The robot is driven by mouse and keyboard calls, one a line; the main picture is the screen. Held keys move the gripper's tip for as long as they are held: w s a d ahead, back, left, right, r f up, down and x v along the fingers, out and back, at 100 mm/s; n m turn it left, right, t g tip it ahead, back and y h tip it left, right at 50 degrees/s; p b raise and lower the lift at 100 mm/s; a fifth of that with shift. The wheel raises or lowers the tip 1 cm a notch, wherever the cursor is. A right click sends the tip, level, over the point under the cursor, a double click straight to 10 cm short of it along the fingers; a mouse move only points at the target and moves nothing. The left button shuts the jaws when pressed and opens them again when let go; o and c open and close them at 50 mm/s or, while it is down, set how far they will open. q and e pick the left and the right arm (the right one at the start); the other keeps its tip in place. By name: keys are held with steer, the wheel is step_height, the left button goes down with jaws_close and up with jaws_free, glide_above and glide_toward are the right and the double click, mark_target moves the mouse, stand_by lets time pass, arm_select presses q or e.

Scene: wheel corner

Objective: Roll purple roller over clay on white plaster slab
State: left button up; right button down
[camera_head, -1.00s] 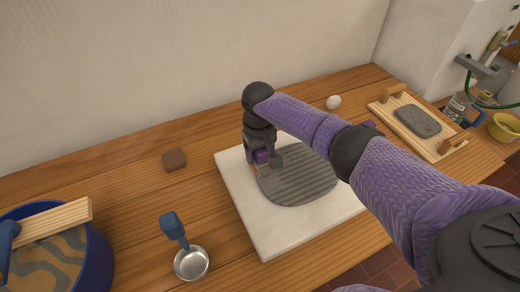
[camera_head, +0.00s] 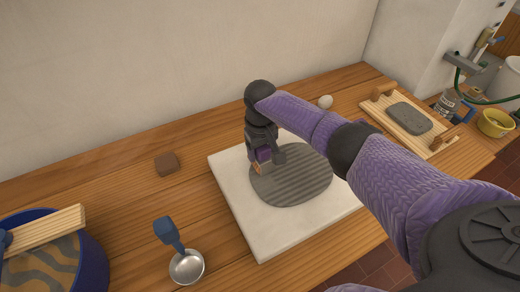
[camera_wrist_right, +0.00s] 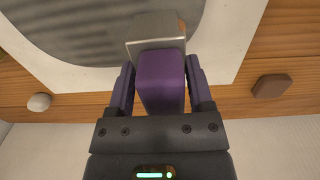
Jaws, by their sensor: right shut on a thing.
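The white plaster slab (camera_head: 272,238) lies flat on the wooden table. A grey, ridged, rounded sheet of clay (camera_head: 295,180) lies on it. My right gripper (camera_head: 262,160) is over the clay's far left edge. In the right wrist view my right gripper (camera_wrist_right: 160,88) is shut on the purple handle (camera_wrist_right: 161,80) of the roller. A metal bracket (camera_wrist_right: 155,30) at its end reaches over the clay. The roller's barrel is mostly hidden, so I cannot tell whether it touches the clay. My left gripper is not in view.
A blue bucket (camera_head: 95,262) with a wooden bar across it stands at the lower left. A blue-handled scoop (camera_head: 186,266), a brown block (camera_head: 166,164) and a white ball (camera_head: 325,101) lie around the slab. A wooden tray (camera_head: 437,146) holds a grey slab at right.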

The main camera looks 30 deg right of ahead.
steer(key=shift+d, duration=0.1)
steer(key=shift+d, duration=1)
steer(key=shift+s+d, duration=0.15)
steer(key=shift+d, duration=1.05)
steer(key=shift+s+d+b, duration=0.1)
steer(key=shift+d+b, duration=0.5)
steer(key=shift+d, duration=0.55)
